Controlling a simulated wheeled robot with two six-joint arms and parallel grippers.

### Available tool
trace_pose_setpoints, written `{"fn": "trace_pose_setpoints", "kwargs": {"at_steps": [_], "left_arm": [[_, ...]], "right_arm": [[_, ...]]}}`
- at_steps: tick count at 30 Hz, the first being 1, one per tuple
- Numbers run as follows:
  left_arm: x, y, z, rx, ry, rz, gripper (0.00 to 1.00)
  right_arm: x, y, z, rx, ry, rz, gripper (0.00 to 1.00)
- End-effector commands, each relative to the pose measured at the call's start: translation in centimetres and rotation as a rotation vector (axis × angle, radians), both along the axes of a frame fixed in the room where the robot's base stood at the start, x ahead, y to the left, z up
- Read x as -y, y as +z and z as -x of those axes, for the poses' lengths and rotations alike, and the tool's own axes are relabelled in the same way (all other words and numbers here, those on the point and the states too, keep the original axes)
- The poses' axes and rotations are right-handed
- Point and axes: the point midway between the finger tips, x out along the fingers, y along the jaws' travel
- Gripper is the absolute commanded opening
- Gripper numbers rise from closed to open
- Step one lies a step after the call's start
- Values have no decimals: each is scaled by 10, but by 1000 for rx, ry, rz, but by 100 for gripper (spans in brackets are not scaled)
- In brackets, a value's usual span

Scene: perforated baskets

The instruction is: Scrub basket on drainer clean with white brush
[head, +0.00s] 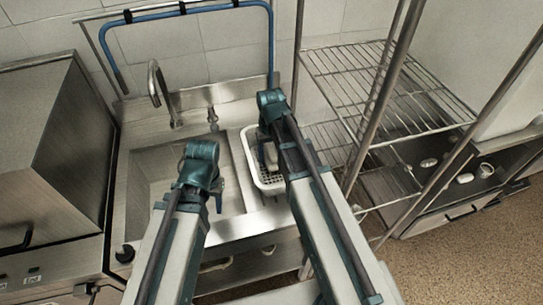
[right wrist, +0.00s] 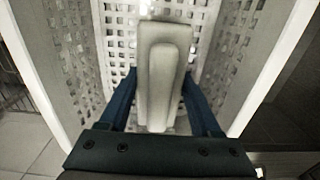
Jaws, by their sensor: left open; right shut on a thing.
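A white perforated basket (head: 250,163) stands on the drainer (head: 240,140) right of the sink, partly hidden by my right arm. Its holed walls (right wrist: 72,62) fill much of the right wrist view. My right gripper (right wrist: 161,100) is shut on the white brush (right wrist: 163,62), with one blue finger on each side. The brush is inside the basket, pointing toward its holed surface. Whether its bristles touch the basket is hidden. In the head view the brush (head: 270,157) shows only in part. My left gripper (head: 218,189) is open and empty over the sink.
The sink basin (head: 155,165) with its tap (head: 158,85) lies left of the basket. A wire shelf rack (head: 385,85) stands close on the right. A steel appliance (head: 45,150) stands at the left. A blue hose (head: 272,50) arches behind the sink.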

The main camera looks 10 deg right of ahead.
Motion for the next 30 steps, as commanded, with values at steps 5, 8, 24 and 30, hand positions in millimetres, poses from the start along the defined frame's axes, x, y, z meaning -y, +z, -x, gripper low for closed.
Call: {"fn": "trace_pose_setpoints", "kwargs": {"at_steps": [5,8,24,30], "left_arm": [[0,1,0,0,0,0,47],[0,7,0,0,0,0,47],[0,58,0,0,0,0,47],[0,77,0,0,0,0,47]], "right_arm": [[0,1,0,1,0,0,9],[0,7,0,1,0,0,9],[0,58,0,0,0,0,9],[0,77,0,0,0,0,9]]}}
